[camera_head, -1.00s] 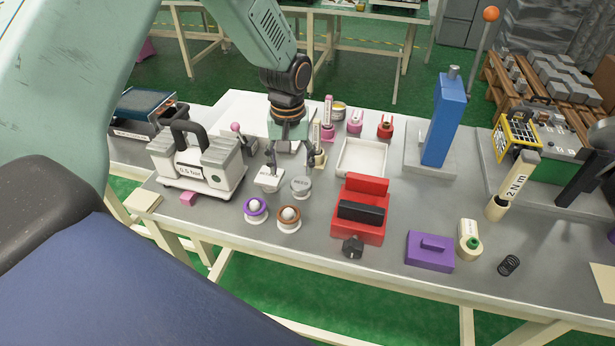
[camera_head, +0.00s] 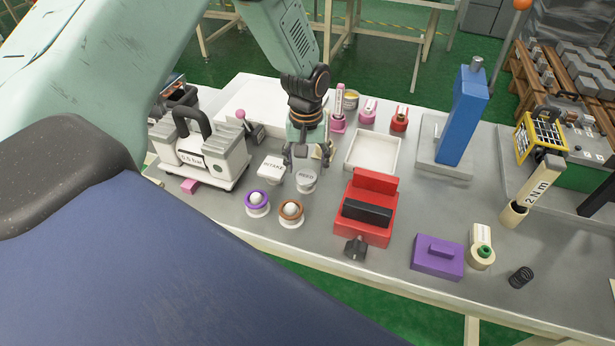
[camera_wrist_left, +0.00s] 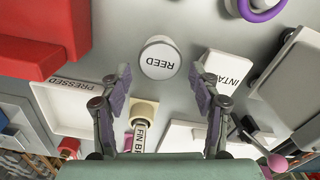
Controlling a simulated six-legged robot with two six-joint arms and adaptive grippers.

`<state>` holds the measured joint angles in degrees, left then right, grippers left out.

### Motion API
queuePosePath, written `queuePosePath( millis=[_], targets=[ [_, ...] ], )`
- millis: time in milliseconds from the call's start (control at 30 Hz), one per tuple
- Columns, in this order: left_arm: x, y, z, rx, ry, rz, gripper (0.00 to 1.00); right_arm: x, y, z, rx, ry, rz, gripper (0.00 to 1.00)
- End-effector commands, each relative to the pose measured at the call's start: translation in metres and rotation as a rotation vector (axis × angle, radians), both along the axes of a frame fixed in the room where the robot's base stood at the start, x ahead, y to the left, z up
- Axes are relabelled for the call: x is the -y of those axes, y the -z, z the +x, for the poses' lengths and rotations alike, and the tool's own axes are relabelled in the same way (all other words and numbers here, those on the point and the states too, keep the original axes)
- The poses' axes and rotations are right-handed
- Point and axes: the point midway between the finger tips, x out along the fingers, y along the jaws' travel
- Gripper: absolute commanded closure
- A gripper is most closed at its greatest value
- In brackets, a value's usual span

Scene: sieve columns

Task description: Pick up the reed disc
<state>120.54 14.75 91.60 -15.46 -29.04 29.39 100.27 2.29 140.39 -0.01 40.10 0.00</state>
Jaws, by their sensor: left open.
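The reed disc (camera_head: 306,179) is a round whitish piece marked REED, standing on the table in front of my left gripper (camera_head: 306,163). In the left wrist view the reed disc (camera_wrist_left: 160,58) lies ahead of the fingertips, centred between them and apart from them. My left gripper (camera_wrist_left: 161,80) is open with nothing between its fingers. The white INTAKE piece (camera_head: 271,169) stands just left of the reed disc. My right gripper does not show.
Two ringed pieces, purple (camera_head: 257,203) and brown (camera_head: 291,213), stand in front of the disc. A red block (camera_head: 366,205) is to the right, with a white tray (camera_head: 373,152) behind it. A grey 0.5 bar device (camera_head: 200,155) stands left.

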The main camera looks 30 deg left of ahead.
Motion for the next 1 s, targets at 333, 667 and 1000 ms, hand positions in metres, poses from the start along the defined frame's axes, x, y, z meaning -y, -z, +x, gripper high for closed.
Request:
queuePosePath(
  millis=[333, 667, 1000],
  targets=[
    [0.001, 0.023, 0.003, 0.001, 0.001, 0.000, 0.38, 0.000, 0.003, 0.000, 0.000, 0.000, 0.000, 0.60],
    [0.001, 0.023, 0.004, 0.001, 0.001, 0.000, 0.56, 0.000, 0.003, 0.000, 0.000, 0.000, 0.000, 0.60],
    [0.001, 0.022, 0.004, 0.001, 0.001, 0.000, 0.82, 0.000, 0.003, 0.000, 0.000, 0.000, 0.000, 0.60]
  ],
)
